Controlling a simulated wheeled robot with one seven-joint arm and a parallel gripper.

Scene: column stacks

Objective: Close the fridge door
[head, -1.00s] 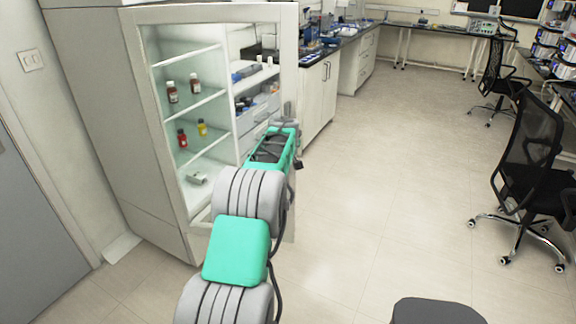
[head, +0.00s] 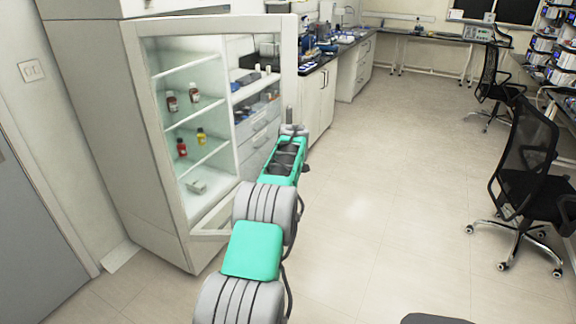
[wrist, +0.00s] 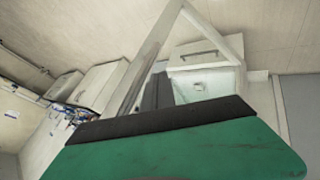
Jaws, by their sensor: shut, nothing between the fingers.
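The fridge (head: 95,130) is a tall pale cabinet at the left of the head view, with lit shelves inside. Its door (head: 288,60) has a pale frame around clear glass and appears to stand open. The frame also shows in the wrist view (wrist: 150,58). My gripper (head: 289,117) is at the lower right side of the door frame. It is shut and empty. Its fingertips are small in the head view, and I cannot tell whether they touch the door. My arm hides part of the door's lower edge.
Small bottles (head: 182,148) stand on the fridge shelves. A counter (head: 318,95) with drawers runs behind the door. Black office chairs (head: 525,180) stand at the right. The floor (head: 390,190) between them is clear.

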